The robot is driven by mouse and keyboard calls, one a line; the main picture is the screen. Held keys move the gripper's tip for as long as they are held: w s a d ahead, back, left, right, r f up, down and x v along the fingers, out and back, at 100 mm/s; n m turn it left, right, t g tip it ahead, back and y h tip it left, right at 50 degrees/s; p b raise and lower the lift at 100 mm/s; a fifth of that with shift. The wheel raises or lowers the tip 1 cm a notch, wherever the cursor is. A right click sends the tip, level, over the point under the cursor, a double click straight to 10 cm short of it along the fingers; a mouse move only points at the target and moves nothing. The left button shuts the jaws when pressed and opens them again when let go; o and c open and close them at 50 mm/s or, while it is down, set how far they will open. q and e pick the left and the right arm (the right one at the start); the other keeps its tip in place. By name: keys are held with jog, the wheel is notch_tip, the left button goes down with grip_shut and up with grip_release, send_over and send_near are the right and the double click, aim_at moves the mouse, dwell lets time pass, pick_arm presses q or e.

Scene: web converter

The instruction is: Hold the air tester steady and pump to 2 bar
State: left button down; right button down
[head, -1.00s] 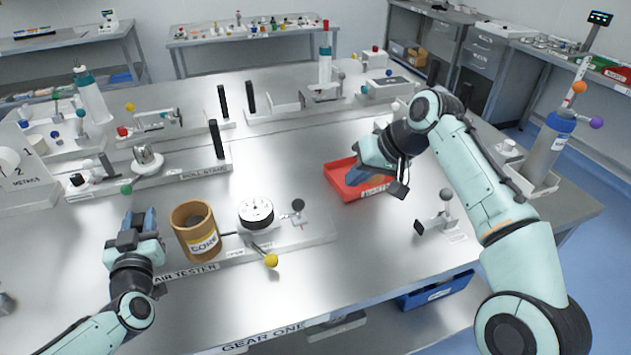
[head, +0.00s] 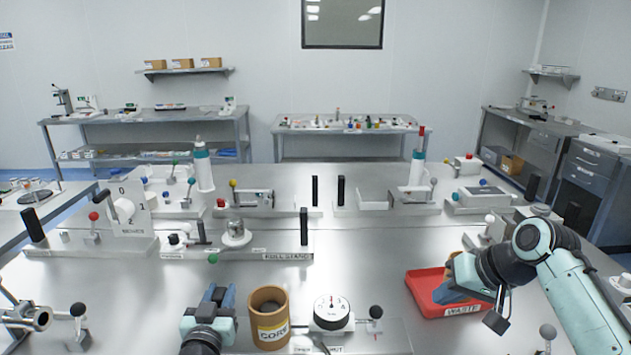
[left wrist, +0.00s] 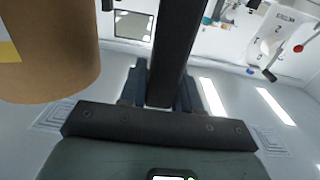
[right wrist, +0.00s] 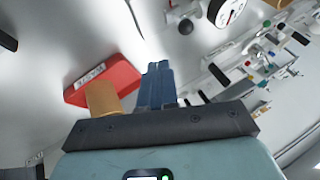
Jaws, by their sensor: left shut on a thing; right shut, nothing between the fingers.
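The air tester's white round gauge (head: 332,311) stands right of the brown core tube (head: 269,318); I cannot read its needle. A lever with a dark ball knob (head: 376,312) is just right of the gauge. My left gripper (head: 216,295) is left of the core tube. It is shut on a black bar (left wrist: 176,45), which shows between its fingers in the left wrist view; the core tube (left wrist: 48,60) is close beside it there. My right gripper (head: 456,272) is shut and empty by the red waste tray (head: 425,290). Its closed fingers (right wrist: 157,85) show in the right wrist view.
The right wrist view shows a tan cylinder (right wrist: 103,98) at the red tray; I cannot tell whether it is inside.

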pick_arm(q)
jog(key=shift+f, duration=0.35)
jog(key=c, duration=0.9)
grip_release()
jog(key=shift+o, duration=0.9)
jog(key=shift+r, duration=0.25)
jog(key=s, duration=1.2)
jog(key=shift+a, duration=0.15)
